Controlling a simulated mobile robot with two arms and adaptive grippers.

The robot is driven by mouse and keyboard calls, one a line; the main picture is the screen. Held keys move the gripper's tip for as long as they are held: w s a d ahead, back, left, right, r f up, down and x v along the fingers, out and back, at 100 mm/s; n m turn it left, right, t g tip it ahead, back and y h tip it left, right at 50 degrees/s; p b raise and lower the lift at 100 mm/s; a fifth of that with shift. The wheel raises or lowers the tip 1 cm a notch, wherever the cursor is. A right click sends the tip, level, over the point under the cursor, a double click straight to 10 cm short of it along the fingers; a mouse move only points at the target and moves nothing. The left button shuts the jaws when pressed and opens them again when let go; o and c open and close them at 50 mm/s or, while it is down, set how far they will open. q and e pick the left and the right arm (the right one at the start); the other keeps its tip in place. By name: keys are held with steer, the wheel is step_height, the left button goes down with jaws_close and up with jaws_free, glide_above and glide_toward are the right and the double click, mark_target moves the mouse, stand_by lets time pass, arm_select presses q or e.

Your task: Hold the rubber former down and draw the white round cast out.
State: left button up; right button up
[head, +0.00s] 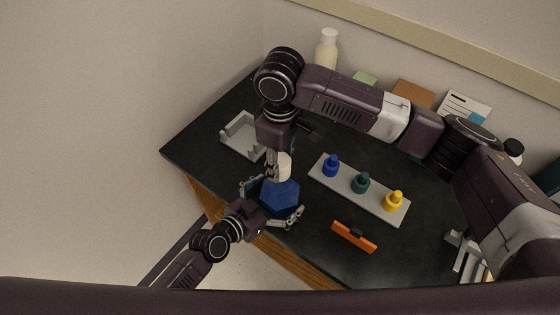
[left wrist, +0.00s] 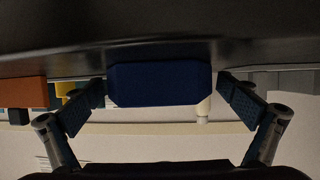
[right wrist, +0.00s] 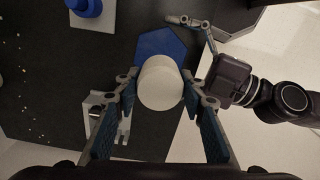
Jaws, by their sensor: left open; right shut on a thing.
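The blue rubber former (head: 280,197) is at the near left edge of the black table; it also shows in the left wrist view (left wrist: 160,84) and the right wrist view (right wrist: 165,43). My left gripper (head: 271,203) is open, its fingers spread on either side of the former and close to its sides. The white round cast (head: 285,164) is at the far side of the former in the head view; in the right wrist view the cast (right wrist: 160,84) overlaps the former. My right gripper (right wrist: 160,90) is shut on the cast. Whether the cast still touches the former is hidden.
A white tray (head: 241,145) lies left of my right gripper. A pale rack (head: 325,182) holds blue, green and yellow stoppered pieces. An orange block (head: 354,236) lies near the front edge. Bottles and boxes stand along the wall.

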arm_select(q)
steer(key=shift+s, duration=0.1)
steer(key=v, duration=1.2)
steer(key=shift+f, duration=0.1)
